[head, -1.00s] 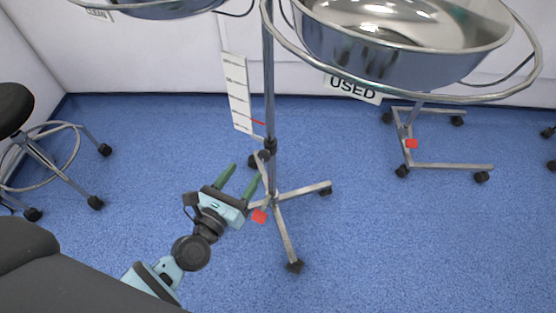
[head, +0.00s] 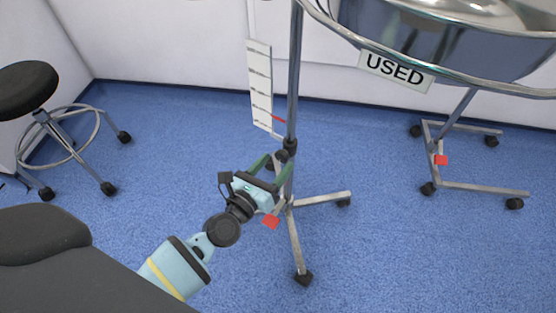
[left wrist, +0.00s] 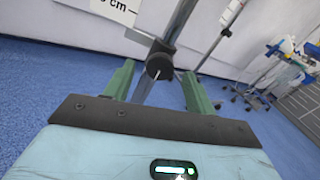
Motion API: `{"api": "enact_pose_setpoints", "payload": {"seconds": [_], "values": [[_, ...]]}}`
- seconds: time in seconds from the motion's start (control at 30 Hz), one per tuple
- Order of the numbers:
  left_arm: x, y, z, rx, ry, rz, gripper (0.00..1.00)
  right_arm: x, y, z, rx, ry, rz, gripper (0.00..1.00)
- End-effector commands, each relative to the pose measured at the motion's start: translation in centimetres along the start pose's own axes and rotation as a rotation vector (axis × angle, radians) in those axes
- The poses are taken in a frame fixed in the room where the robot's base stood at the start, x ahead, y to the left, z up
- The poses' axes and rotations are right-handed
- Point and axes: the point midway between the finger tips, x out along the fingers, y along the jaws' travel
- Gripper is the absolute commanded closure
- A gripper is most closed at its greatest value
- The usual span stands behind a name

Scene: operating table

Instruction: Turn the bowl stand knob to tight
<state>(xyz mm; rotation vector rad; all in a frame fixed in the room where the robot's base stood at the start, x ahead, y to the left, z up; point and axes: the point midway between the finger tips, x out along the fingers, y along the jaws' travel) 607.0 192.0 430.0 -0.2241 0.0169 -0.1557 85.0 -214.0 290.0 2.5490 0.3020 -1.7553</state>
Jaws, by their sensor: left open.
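The bowl stand (head: 294,70) has an upright metal pole, with a dark collar and a small black round knob (head: 282,156) low on it. In the left wrist view the knob (left wrist: 159,67) faces me and shows a thin pale pointer line toward the lower right. My left gripper (head: 277,166) has green fingers and is open, just in front of the knob. In the left wrist view the open fingers (left wrist: 160,84) stand on either side of the knob, apart from it. My right gripper is not in view.
A white scale board (head: 260,88) with a red pointer is beside the pole. The stand's feet (head: 297,250) and a red tag (head: 271,222) lie below. A black stool (head: 27,88) stands left.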

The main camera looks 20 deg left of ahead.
Motion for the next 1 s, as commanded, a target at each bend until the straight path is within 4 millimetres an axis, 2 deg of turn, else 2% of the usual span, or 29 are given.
{"api": "enact_pose_setpoints", "payload": {"seconds": [0.2,0.5,0.83,0.87,1.0], "values": [[1.9,0.0,0.0,0.0,0.0,0.0,0.45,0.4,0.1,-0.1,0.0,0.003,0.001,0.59],[2.1,0.0,0.0,0.0,0.001,0.0,0.45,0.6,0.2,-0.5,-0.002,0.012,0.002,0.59],[2.0,0.0,0.0,0.0,0.0,0.0,0.86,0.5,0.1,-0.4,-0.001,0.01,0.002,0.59],[2.0,0.0,0.0,0.0,0.001,0.0,0.89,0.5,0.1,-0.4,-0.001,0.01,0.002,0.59],[2.0,0.0,0.0,0.006,0.001,0.0,0.89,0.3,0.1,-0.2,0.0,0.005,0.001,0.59]]}}
